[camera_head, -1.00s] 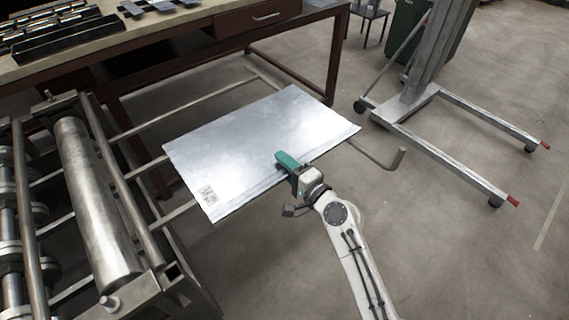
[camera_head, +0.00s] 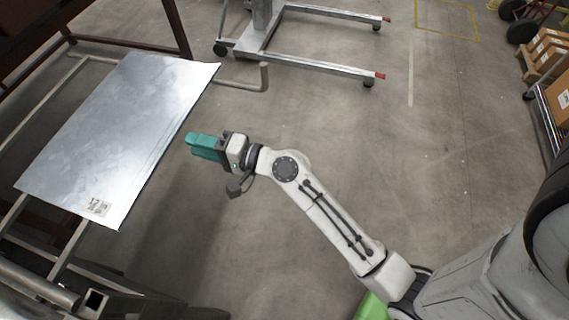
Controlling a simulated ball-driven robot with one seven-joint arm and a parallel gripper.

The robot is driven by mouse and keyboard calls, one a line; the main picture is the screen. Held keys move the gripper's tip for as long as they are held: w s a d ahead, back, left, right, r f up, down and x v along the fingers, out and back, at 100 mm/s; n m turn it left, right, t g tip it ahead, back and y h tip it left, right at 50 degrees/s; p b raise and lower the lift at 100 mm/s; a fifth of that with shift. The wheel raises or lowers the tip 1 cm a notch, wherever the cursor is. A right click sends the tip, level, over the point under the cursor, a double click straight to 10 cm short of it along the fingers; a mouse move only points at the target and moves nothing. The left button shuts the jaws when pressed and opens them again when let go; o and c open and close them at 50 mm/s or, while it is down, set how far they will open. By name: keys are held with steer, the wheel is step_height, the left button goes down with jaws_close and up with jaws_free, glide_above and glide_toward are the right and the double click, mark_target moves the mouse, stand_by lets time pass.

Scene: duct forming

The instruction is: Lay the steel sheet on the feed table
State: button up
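The steel sheet (camera_head: 115,125) is a flat, shiny rectangle with a small printed label near its lower corner. It lies across the tubular rails of the feed table (camera_head: 69,250) at the left and hides much of them. My gripper (camera_head: 196,146), with teal fingers, is just right of the sheet's long edge, apart from it. Its two fingers show offset, one above the other, and hold nothing. The gap between them is small in this view.
A bent tube end (camera_head: 264,77) of the table frame sticks out beyond the sheet's far corner. A wheeled lift with long legs (camera_head: 320,63) stands at the back. Cardboard boxes (camera_head: 550,45) are on a rack at far right. The floor right of my gripper is clear.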

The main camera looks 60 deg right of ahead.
steer(key=s+a+f+n+g, duration=0.2)
steer(key=s+f+n+g, duration=0.65)
steer(key=s+f, duration=0.2)
steer(key=s+d+f+n+g+h, duration=0.1)
steer(key=s+d+n+g+h, duration=0.1)
steer(key=s, duration=0.6)
steer(key=s+d+n+g+h, duration=0.3)
steer(key=s+d+g+h, duration=0.1)
steer(key=s, duration=0.5)
steer(key=shift+s+d+f+g, duration=0.2)
steer(key=shift+d+f+g, duration=0.2)
steer(key=shift+d+g, duration=0.5)
steer(key=shift+w+d, duration=0.1)
steer(key=shift+d, duration=0.05)
